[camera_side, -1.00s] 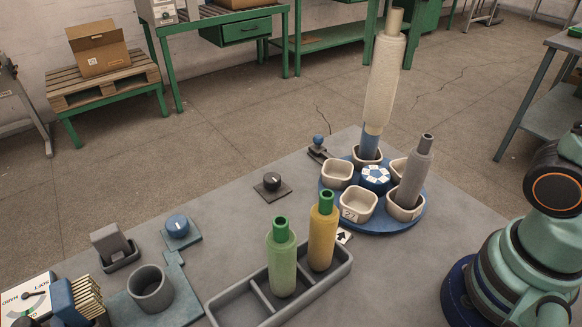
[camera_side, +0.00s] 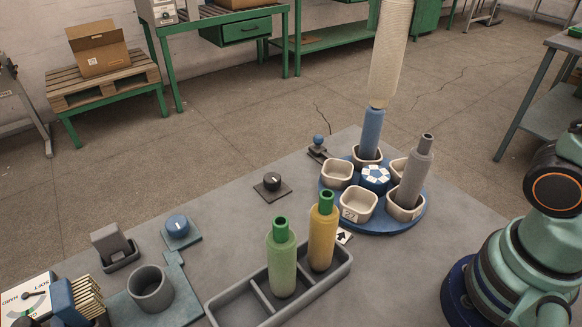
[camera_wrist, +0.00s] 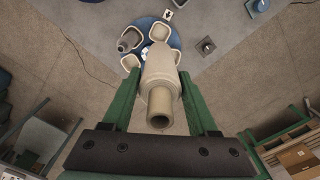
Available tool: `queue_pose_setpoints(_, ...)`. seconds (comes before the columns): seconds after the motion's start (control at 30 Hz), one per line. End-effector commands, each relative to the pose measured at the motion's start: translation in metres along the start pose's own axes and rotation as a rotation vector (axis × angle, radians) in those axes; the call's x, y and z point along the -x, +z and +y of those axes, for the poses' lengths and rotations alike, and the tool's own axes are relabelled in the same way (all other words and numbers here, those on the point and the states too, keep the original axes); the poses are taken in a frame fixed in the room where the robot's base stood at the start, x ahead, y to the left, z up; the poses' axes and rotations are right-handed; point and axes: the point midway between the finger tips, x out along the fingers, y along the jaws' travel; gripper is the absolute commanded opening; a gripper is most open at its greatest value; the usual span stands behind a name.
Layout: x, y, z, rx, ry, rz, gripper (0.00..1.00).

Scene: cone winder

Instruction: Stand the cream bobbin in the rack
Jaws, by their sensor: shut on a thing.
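The cream bobbin (camera_side: 390,50) is upright in the side view, its top cut off by the picture's edge. Its lower end is level with the top of a blue post (camera_side: 371,133) in the rear cup; I cannot tell if they touch. In the wrist view the green fingers of my gripper (camera_wrist: 159,75) are shut on the cream bobbin (camera_wrist: 160,68) from both sides. My gripper is outside the side view. The grey rack (camera_side: 328,287) is at the front; a green bobbin (camera_side: 282,262) and a yellow bobbin (camera_side: 322,235) stand in it. Its left compartment looks empty.
The blue turntable (camera_side: 375,229) carries several cream cups; a grey bobbin (camera_side: 414,175) leans in the right one. A black knob (camera_side: 272,182), blue knob (camera_side: 177,226) and grey cup (camera_side: 151,290) lie to the left. The table between the knobs and rack is clear.

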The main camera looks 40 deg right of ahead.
Motion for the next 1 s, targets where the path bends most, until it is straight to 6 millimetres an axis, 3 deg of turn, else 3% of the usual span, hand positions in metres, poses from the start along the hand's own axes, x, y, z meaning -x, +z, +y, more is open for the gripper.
queue_pose_setpoints(0.17,0.004,0.0,0.0,0.0,-0.001,0.0,0.1)
queue_pose_setpoints(0.57,0.051,0.0,-0.001,0.0,-0.002,0.002,0.1)
queue_pose_setpoints(0.87,0.06,0.041,-0.061,0.193,0.0,0.0,0.1)
queue_pose_setpoints(1.0,0.062,0.079,-0.097,0.321,0.0,0.0,0.1)
